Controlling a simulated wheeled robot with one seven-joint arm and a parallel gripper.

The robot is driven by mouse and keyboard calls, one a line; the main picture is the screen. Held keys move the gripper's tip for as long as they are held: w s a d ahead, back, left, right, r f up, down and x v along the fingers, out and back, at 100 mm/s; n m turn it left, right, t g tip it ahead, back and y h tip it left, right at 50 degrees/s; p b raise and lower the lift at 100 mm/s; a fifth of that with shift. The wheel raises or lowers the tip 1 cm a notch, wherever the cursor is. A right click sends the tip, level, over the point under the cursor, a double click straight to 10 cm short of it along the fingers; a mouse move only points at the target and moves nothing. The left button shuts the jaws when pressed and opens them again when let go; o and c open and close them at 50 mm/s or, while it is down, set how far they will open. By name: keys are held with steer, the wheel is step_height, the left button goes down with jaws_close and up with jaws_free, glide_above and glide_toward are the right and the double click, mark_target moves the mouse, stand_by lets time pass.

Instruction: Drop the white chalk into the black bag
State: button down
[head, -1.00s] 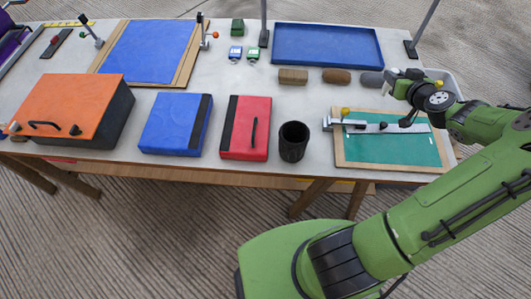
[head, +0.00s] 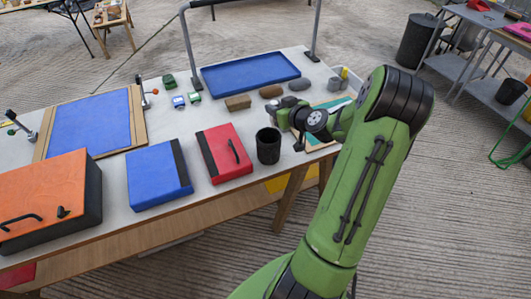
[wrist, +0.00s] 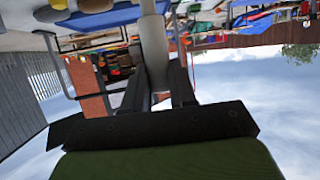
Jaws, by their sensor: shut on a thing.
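My gripper (head: 281,113) is over the right part of the table (head: 222,195), just behind and right of a black open-topped cup (head: 268,147). In the wrist view, my gripper (wrist: 158,72) is shut on a pale white cylinder, the white chalk (wrist: 154,45), which sticks out beyond the fingertips. The chalk cannot be made out in the head view. I cannot tell for sure which dark container is the black bag.
A red case (head: 222,155), a blue case (head: 155,180) and an orange-topped box (head: 45,200) line the table's front. A blue tray (head: 250,74) lies at the back. Grey benches (head: 478,50) stand at the far right. The floor between is clear.

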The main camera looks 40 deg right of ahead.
step_height(320, 180, down, 3)
steer(key=shift+r+b, duration=0.15)
steer(key=shift+b, duration=0.2)
steer(key=shift+a, duration=0.1)
steer(key=c, duration=0.8)
jaws_free()
steer(key=v, duration=1.5)
steer(key=shift+s+a+r, duration=0.15)
steer(key=shift+s+r, duration=0.05)
steer(key=shift+s, duration=0.15)
